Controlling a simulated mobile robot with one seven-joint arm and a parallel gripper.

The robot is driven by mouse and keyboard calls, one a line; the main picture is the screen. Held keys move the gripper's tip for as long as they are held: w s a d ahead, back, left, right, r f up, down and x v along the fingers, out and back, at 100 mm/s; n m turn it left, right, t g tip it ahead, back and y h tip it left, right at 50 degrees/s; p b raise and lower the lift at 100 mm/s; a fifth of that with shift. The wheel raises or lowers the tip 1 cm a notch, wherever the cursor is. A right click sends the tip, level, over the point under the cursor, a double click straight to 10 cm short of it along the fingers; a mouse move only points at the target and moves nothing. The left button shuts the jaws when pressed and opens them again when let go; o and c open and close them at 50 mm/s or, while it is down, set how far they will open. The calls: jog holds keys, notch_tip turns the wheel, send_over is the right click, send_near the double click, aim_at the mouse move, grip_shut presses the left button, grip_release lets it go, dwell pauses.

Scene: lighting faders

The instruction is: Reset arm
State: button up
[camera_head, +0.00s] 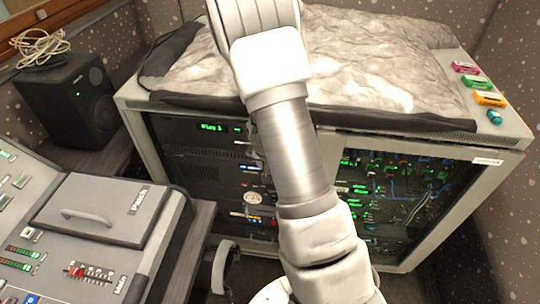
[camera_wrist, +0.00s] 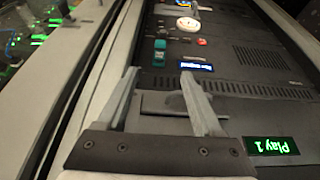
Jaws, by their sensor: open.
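My gripper (camera_wrist: 158,70) shows in the wrist view with its two grey fingers spread apart. Nothing is held between them. Beyond the fingers is the dark front of the equipment rack (camera_wrist: 235,70), with a green "Play 1" display (camera_wrist: 270,146) and a small blue-white display (camera_wrist: 195,66). In the head view my arm rises from the bottom middle to the top edge, across the rack (camera_head: 200,165). My gripper is not visible there. I cannot tell whether the fingers touch the rack front.
A lighting console (camera_head: 60,245) with a red fader (camera_head: 77,271) stands at the lower left. A black speaker (camera_head: 70,105) with a coiled cable (camera_head: 40,48) stands behind it. A grey crumpled cloth (camera_head: 370,70) covers the rack top. Colored small items, including an orange one (camera_head: 490,98), lie at right.

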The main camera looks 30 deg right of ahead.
jog(key=p+v, duration=0.1)
jog(key=v, duration=0.4)
jog(key=shift+r, duration=0.2)
